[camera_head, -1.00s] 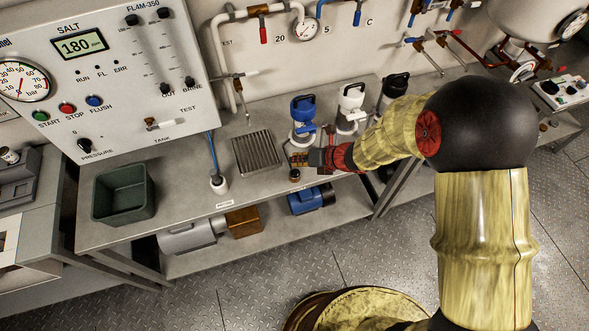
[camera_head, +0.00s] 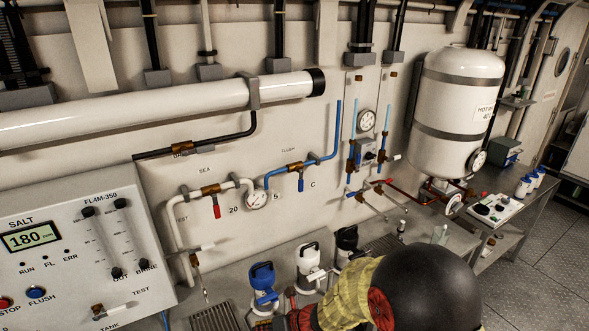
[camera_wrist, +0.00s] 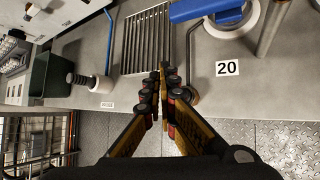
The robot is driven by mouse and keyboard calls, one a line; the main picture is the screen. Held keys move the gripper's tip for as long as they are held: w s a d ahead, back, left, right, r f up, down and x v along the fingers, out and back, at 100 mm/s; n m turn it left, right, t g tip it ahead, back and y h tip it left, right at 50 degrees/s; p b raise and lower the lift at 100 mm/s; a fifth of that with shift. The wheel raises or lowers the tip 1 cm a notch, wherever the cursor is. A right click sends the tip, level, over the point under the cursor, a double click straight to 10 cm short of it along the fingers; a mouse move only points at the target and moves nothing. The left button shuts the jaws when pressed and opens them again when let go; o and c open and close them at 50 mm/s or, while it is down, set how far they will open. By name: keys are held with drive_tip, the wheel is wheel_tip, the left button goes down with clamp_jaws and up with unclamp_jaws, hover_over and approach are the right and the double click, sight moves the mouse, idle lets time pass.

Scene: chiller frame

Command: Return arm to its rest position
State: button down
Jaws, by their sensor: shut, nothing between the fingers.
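My arm (camera_head: 350,291), with a yellow link and a black joint, reaches in from the bottom right of the head view over the bench. In the wrist view my gripper (camera_wrist: 163,78) has its fingertips together and holds nothing. It is over the bench's front edge, close to the metal drain grate (camera_wrist: 147,42). A label reading 20 (camera_wrist: 228,68) lies to its right. In the head view the gripper is cut off or hidden at the bottom edge.
A green bin (camera_wrist: 52,75) is at left in the wrist view.

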drive_tip(key=shift+s+a+n, duration=0.15)
drive_tip(key=shift+s+n, duration=0.15)
drive_tip(key=shift+n, duration=0.5)
drive_tip(key=s+d+r+n+g+h, duration=0.1)
drive_tip(key=s+d+r+n+g, duration=0.15)
drive_tip(key=s+n, duration=0.55)
drive_tip(key=s+d+r+n+g+h, duration=0.15)
drive_tip(key=s+d+r+n, duration=0.35)
drive_tip(key=n, duration=0.6)
drive_tip(key=s+d+r+n+t+h, duration=0.3)
drive_tip(key=s+d+r+n, duration=0.1)
drive_tip(key=d+r, duration=0.6)
drive_tip(key=s+d+r+n+t+h+b, duration=0.1)
drive_tip(key=s+d+r+n+t+h, duration=0.2)
drive_tip(key=d+r+n, duration=0.3)
drive_tip(key=s+d+r, duration=0.1)
drive_tip(key=d+r, duration=0.3)
drive_tip(key=d, duration=0.3)
drive_tip(key=shift+s+d+b, duration=0.15)
drive_tip(key=shift+d+b, duration=0.1)
drive_tip(key=shift+b, duration=0.05)
drive_tip(key=c, duration=2.6)
unclamp_jaws()
drive_tip(key=shift+r, duration=0.1)
